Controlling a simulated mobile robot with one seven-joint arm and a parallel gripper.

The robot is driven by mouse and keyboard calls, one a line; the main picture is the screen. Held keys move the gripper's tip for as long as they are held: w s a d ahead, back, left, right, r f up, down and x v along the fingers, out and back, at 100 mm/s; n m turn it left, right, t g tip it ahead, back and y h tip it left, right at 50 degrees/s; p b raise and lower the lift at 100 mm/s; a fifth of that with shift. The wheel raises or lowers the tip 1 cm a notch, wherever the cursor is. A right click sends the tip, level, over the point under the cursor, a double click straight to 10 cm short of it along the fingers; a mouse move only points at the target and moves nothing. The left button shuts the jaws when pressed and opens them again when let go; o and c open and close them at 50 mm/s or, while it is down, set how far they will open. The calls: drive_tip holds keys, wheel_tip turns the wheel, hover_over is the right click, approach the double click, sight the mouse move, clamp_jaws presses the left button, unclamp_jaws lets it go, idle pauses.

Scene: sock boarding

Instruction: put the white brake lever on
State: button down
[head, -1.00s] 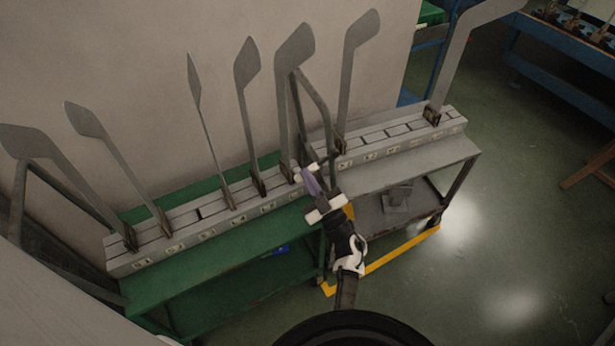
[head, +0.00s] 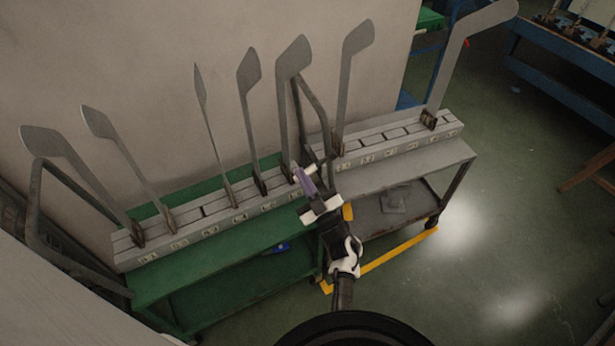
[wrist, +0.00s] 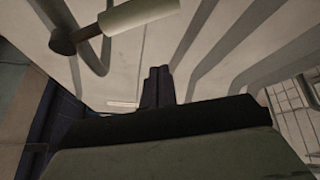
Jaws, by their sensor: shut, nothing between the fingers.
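The white brake lever shows in the wrist view as a pale cylindrical grip (wrist: 140,14) on a dark metal rod, at the top left. In the head view its small white grip (head: 312,169) is beside my fingertips, near the gap between the two carts. My gripper (head: 303,176) has its purple-grey fingers together and empty, pointing up toward the lever. In the wrist view the shut fingers (wrist: 157,84) are below and right of the grip, and no contact shows there. Whether the lever is on or off cannot be told.
A green cart (head: 205,262) and a grey cart (head: 425,158) carry a numbered rail with several tall flat metal sock boards (head: 250,110). A dark tube frame (head: 318,110) rises beside the lever. A wall is close behind. Open floor (head: 500,250) lies at the right.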

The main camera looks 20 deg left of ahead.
drive_tip(key=b+v, duration=0.2)
drive_tip(key=v, duration=0.6)
drive_tip(key=shift+w+d+f, duration=0.2)
drive_tip(key=shift+d+f, duration=0.1)
drive_tip(key=shift+f, duration=0.1)
